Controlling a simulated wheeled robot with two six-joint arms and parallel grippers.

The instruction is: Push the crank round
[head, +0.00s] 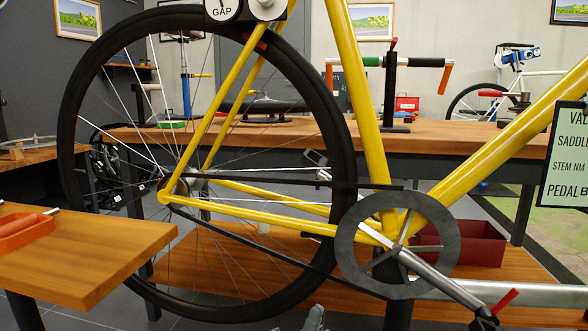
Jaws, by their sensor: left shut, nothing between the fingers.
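The yellow bike frame (345,90) stands across the view with its rear wheel (68,130) on the left. The dark grey chainring (350,243) is at the bottom bracket, right of centre. The silver crank (440,279) runs from its middle down and to the right. A dark pedal (484,322) with a red piece (505,301) is at its lower end, partly cut off by the bottom edge. My left gripper (316,315) shows only its grey tip at the bottom edge, shut and empty, left of the crank and apart from it. My right gripper is out of view.
A wooden bench top (90,245) with an orange tray (24,232) stands at the left front. A long workbench (300,138) runs behind the bike. A dark red bin (483,245) sits behind the chainring. A sign (568,155) hangs at the right.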

